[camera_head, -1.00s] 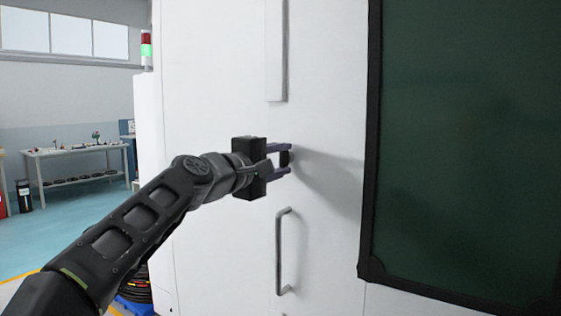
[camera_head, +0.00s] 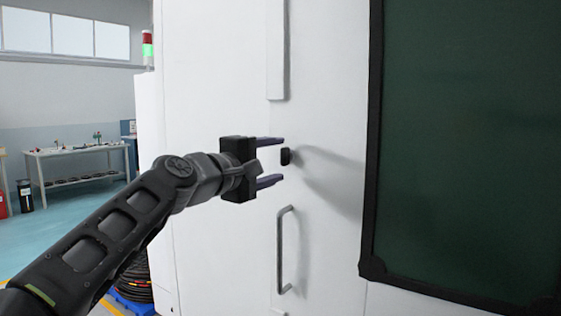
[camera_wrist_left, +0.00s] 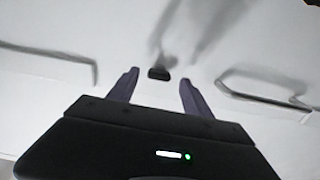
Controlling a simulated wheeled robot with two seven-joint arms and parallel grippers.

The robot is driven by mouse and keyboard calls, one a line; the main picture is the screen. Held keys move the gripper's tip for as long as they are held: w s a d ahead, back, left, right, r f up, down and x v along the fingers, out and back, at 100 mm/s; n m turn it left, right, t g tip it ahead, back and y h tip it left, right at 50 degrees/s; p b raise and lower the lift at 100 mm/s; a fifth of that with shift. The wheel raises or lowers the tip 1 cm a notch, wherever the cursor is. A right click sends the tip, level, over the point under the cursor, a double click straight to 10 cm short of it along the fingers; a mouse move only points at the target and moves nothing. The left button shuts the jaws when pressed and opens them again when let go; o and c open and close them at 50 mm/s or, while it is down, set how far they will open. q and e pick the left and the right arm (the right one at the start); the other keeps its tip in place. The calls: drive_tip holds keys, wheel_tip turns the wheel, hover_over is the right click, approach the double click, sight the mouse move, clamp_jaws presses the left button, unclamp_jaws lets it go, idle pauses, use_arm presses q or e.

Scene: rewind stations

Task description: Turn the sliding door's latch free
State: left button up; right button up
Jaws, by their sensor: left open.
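The latch (camera_head: 285,157) is a small dark knob on the white sliding door (camera_head: 325,120), above the bar handle. My left gripper (camera_head: 274,161) is open and empty, with its fingertips just short of the latch and apart from it. In the left wrist view the latch (camera_wrist_left: 158,73) shows beyond and between the two spread fingers of the left gripper (camera_wrist_left: 157,78). My right gripper is not in view.
A grey bar handle (camera_head: 281,250) sticks out below the latch. A dark green window (camera_head: 465,140) with a black frame fills the right. A workbench (camera_head: 75,160) stands far left, and dark coils (camera_head: 135,280) lie low beside the machine.

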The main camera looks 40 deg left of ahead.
use_arm(q)
drive_tip(key=s, duration=0.4)
drive_tip(key=shift+s, duration=0.25)
idle(0.3)
